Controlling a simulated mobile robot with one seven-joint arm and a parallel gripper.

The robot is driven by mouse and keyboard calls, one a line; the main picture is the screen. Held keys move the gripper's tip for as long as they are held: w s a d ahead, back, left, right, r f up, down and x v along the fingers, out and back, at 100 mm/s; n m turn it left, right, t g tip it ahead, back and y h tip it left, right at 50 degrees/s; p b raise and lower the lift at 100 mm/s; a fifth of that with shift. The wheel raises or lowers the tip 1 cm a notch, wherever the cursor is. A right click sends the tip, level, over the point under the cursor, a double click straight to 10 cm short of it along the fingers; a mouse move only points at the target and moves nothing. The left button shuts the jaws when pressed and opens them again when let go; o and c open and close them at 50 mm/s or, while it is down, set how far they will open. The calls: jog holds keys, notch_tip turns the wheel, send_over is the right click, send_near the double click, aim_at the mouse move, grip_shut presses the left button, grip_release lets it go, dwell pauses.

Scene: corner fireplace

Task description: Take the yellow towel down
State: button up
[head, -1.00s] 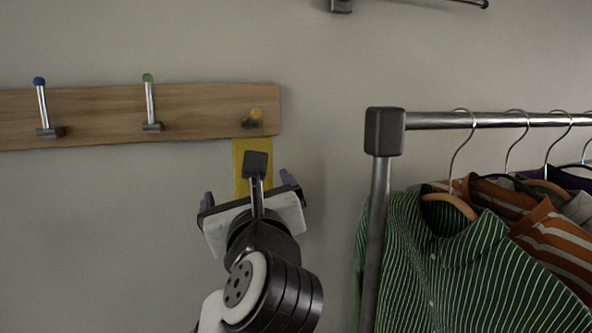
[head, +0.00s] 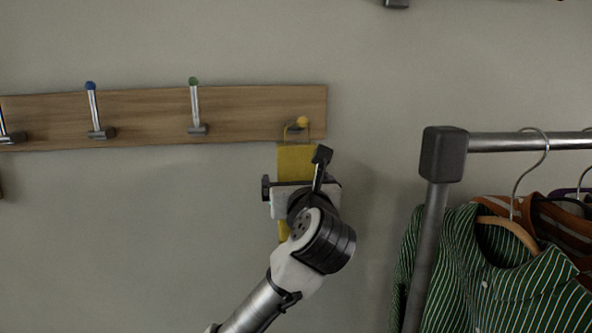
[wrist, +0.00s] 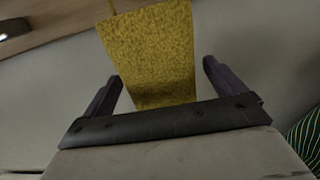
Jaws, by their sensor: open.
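The yellow towel (head: 296,162) hangs by a thin loop from the yellow-tipped hook (head: 302,122) at the right end of the wooden rack. My gripper (head: 302,183) is in front of the towel's middle and hides part of it in the head view. A lower strip of towel shows below my gripper. In the wrist view the towel (wrist: 150,55) lies between the two dark fingers of my gripper (wrist: 158,82), with a gap on each side. The fingers are open and not closed on it.
The wooden rack (head: 250,108) also has hooks with a green tip (head: 194,82) and a blue tip (head: 90,86). A metal clothes rail (head: 430,230) with a green striped shirt (head: 490,270) stands to the right. The wall left of the towel is clear.

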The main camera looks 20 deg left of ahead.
aim_at(295, 163)
jog(key=shift+p+x, duration=0.3)
jog(key=shift+x, duration=1.05)
jog(key=shift+c, duration=0.2)
jog(key=c, duration=1.1)
jog(key=shift+r+p, duration=1.1)
jog(key=shift+r, duration=0.4)
jog(key=shift+c, duration=0.5)
